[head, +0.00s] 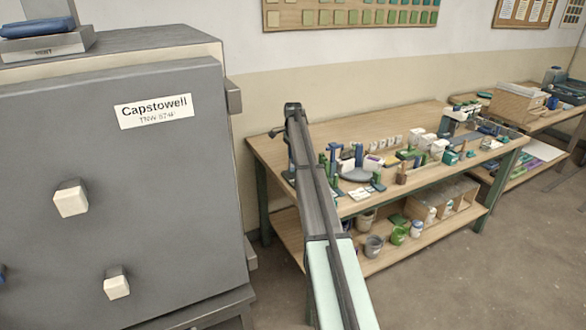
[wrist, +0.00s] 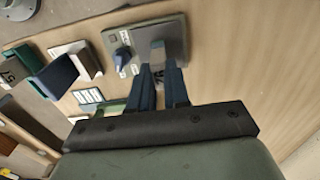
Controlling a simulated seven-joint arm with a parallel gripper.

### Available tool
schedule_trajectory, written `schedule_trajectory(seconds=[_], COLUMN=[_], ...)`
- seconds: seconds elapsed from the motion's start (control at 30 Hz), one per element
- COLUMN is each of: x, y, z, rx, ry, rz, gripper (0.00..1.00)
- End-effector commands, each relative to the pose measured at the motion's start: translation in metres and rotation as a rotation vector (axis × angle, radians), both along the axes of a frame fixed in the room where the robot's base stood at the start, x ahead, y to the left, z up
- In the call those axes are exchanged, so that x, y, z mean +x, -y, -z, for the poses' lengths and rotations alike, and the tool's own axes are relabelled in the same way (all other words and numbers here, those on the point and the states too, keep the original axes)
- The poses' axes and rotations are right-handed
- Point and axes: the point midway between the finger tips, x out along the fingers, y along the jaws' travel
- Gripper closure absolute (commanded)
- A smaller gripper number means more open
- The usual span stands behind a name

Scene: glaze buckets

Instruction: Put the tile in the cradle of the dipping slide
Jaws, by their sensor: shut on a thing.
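In the wrist view my gripper (wrist: 160,72) has its two blue fingers shut on a small grey-brown piece (wrist: 158,54). A dark mark shows on it between the fingers. I cannot tell for sure whether it is the tile. The piece overlaps a dark grey plate (wrist: 177,30) with a blue pointed part (wrist: 122,57) and pale markings at its left. I cannot tell whether the piece touches the plate. I cannot make out the dipping slide or its cradle with certainty. In the head view my arm reaches over the bench and hides the fingertips.
The wooden bench (head: 262,142) carries several small blue, green and white items right of my arm. In the wrist view a dark blue block (wrist: 55,77) and a white-and-brown block (wrist: 82,58) stand left. The bench right of the plate is bare. A grey kiln (head: 110,230) stands left.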

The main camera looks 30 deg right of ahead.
Motion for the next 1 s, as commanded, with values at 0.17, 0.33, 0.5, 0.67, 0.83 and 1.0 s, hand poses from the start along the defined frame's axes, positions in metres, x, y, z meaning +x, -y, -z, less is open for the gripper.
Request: schedule_trajectory(seconds=[0.17,0.33,0.5,0.67,0.83,1.0], x=[0.000,0.000,0.000,0.001,0.000,0.000], y=[0.000,0.000,0.000,0.000,0.000,0.000], z=[-0.014,-0.026,-0.038,-0.050,-0.062,-0.066], rx=[-0.001,0.000,0.000,0.000,0.000,0.000], ry=[0.001,0.001,0.001,0.001,0.000,0.000], rz=[0.000,0.000,0.000,0.000,0.000,0.000], gripper=[1.00,1.00,1.00,1.00,1.00,1.00])
